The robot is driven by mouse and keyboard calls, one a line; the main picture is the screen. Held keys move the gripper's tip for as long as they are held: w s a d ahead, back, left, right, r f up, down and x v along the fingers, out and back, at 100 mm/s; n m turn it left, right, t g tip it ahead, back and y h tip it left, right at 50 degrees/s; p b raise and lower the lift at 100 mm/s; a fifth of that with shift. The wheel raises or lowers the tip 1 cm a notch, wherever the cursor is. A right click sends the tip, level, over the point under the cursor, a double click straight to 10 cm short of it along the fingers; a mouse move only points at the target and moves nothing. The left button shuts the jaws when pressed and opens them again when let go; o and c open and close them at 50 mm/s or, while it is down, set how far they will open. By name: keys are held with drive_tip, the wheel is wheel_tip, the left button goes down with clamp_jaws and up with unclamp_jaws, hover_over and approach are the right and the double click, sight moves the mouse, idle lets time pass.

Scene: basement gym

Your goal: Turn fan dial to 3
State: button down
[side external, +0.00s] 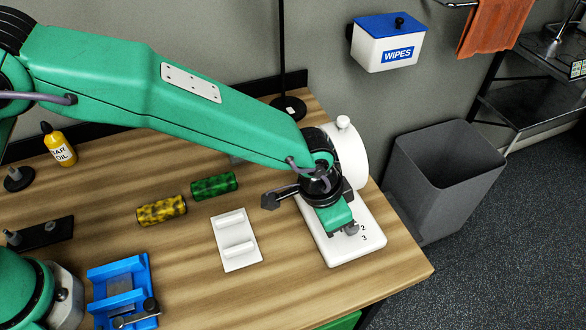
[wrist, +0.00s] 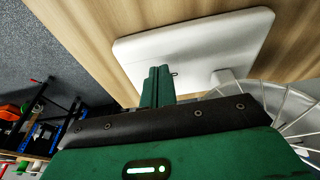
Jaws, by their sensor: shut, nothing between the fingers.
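The white fan stands at the right end of the bench; its base plate (side external: 342,252) carries the printed numbers 2 and 3 near the front right edge. Its round white housing (side external: 350,160) rises behind my wrist. My gripper (side external: 348,229) points down over the base plate, beside the number 2, with its fingers shut together. A small grey part shows at the fingertips; I cannot tell whether it is the dial. In the wrist view the green fingers (wrist: 158,74) lie together over the white base plate (wrist: 205,45), with a small dark mark beside them. The dial is not clearly visible and the fingers hold nothing.
A white holder (side external: 236,252), green (side external: 214,186) and yellow (side external: 162,210) rollers, a blue fixture (side external: 122,288) and an oil bottle (side external: 59,146) are on the wooden bench. A grey bin (side external: 440,180) stands off its right edge. Bench in front of the fan is clear.

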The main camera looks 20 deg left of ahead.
drive_tip(key=shift+r, duration=0.1)
drive_tip(key=shift+r, duration=2.95)
drive_tip(key=shift+d, duration=0.1)
drive_tip(key=shift+s+d+r, duration=0.25)
drive_tip(key=shift+s+d, duration=0.15)
drive_tip(key=shift+d, duration=0.1)
drive_tip(key=shift+s+d+r, duration=0.2)
drive_tip(key=shift+s+d, duration=0.15)
drive_tip(key=shift+d, duration=0.1)
drive_tip(key=shift+f, duration=0.15)
drive_tip(key=shift+f, duration=3.35)
drive_tip(key=shift+w+d, duration=0.1)
drive_tip(key=shift+w, duration=0.1)
